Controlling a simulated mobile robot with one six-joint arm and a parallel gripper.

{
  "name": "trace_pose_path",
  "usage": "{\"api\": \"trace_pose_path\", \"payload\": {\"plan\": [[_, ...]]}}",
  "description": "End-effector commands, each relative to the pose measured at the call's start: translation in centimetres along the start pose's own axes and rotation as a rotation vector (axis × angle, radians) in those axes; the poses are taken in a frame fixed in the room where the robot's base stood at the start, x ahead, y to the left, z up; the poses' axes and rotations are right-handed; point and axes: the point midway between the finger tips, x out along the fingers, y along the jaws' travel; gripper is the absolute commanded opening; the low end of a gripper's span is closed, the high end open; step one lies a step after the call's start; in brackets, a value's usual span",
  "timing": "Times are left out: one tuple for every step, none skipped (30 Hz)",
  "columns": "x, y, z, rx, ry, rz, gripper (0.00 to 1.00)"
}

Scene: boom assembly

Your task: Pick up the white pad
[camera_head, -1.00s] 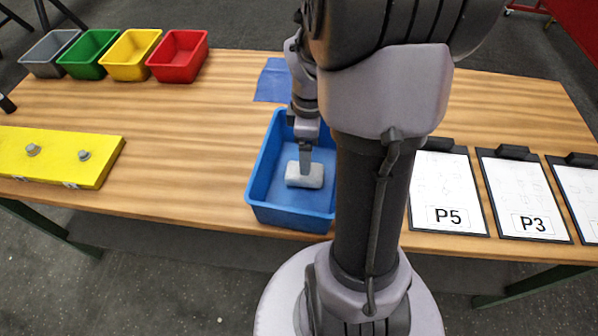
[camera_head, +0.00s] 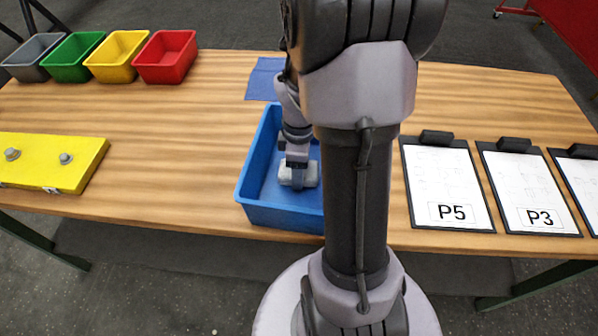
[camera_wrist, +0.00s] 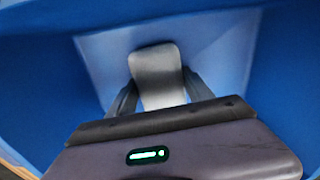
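The white pad (camera_head: 311,175) lies in the blue tray (camera_head: 262,216), near its front. My gripper (camera_head: 297,184) points down into the tray at the pad. In the wrist view, the pad (camera_wrist: 158,72) stands out pale between the two dark fingers of my gripper (camera_wrist: 160,82). One finger is on each side, very close to the pad's edges. The fingers are apart; whether they touch the pad is hard to tell. The pad's near end is hidden by the gripper body, and my arm hides the tray's right side in the head view.
A blue cloth-like sheet (camera_head: 263,80) lies behind the tray. Clipboards P5 (camera_head: 445,180) and P3 (camera_head: 530,188) lie to the right. A yellow block (camera_head: 45,170) with bolts is at left. Red (camera_head: 165,72), yellow, green and grey bins stand at the back left.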

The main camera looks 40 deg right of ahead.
Motion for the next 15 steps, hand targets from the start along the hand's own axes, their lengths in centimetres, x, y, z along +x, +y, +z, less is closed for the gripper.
{"api": "trace_pose_path", "payload": {"plan": [[0.0,0.0,0.0,0.0,0.0,0.0,0.32],[0.0,0.0,0.0,0.0,0.0,0.0,0.27],[0.0,0.0,0.0,0.0,0.0,0.0,0.2],[0.0,0.0,0.0,0.0,0.0,0.0,0.2],[0.0,0.0,0.0,0.0,0.0,0.0,0.14],[0.0,0.0,0.0,0.0,0.0,0.0,0.14],[0.0,0.0,0.0,0.0,0.0,0.0,0.14],[0.0,0.0,0.0,0.0,0.0,0.0,0.13],[-0.2,0.0,0.0,0.0,0.0,0.001,0.13],[-0.5,0.0,0.0,0.0,0.0,0.001,0.13],[-0.9,0.1,0.0,-0.001,0.0,0.002,0.13],[-1.9,0.1,0.0,-0.001,0.001,0.004,0.13],[-2.8,0.1,0.0,0.0,0.001,0.003,0.13],[-3.7,0.1,0.0,0.0,0.001,0.004,0.13],[-4.9,0.1,0.0,0.001,0.001,0.004,0.13]]}}
